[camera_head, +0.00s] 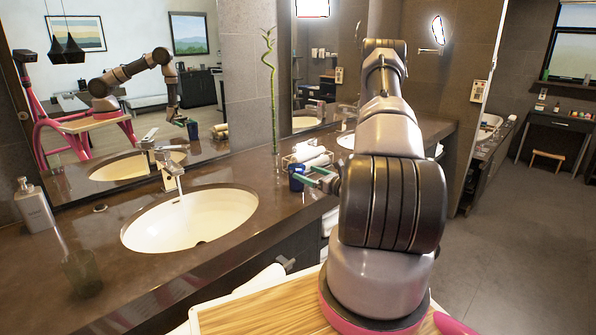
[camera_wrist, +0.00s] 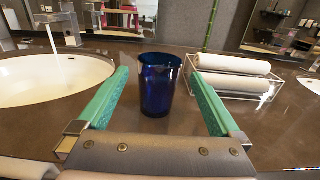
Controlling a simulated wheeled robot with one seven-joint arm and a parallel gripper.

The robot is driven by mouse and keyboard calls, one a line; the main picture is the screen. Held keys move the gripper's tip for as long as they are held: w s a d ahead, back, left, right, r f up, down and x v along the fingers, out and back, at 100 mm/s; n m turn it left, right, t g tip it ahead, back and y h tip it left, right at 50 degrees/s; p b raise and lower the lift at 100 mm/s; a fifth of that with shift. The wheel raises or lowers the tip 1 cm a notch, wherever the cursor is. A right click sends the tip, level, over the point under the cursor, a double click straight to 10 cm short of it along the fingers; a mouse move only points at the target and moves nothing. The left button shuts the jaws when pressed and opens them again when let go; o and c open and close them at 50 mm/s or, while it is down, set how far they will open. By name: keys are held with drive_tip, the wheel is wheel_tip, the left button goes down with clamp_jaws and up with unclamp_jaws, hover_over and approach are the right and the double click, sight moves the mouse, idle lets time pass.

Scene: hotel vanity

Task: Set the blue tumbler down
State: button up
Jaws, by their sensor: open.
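The blue tumbler (camera_wrist: 160,88) stands upright on the brown vanity counter (camera_wrist: 165,135) in the wrist view, between the tips of my gripper (camera_wrist: 162,92). The green fingers are spread, with a visible gap on each side of the tumbler. In the head view the tumbler (camera_head: 296,178) shows small behind my gripper (camera_head: 318,176), to the right of the basin. My arm hides part of the counter there.
A wire rack with rolled white towels (camera_wrist: 232,75) stands just right of the tumbler. A white basin (camera_head: 190,220) with a running tap (camera_head: 165,165) lies to the left. A tall green bamboo stalk (camera_head: 271,90) rises behind. A soap bottle (camera_head: 34,207) stands far left.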

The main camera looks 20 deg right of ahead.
drive_tip(key=v, duration=0.3)
drive_tip(key=shift+s+d, duration=0.1)
drive_tip(key=shift+s, duration=0.1)
drive_tip(key=s+a+r+n+g+y, duration=0.4)
drive_tip(key=a+r+n+g, duration=0.3)
drive_tip(key=a+r, duration=0.4)
drive_tip(key=s+a+r+n+g+y, duration=0.35)
drive_tip(key=a+r+n+g, duration=0.25)
drive_tip(key=a+r+n, duration=0.4)
drive_tip(key=s+r+n+t+h, duration=0.3)
drive_tip(key=s+r+n+h, duration=0.7)
drive_tip(key=s+r, duration=0.5)
drive_tip(key=s+h, duration=0.1)
drive_tip(key=s, duration=0.3)
drive_tip(key=shift+n+h, duration=0.35)
drive_tip(key=shift+n, duration=0.05)
drive_tip(key=shift+s+a, duration=0.1)
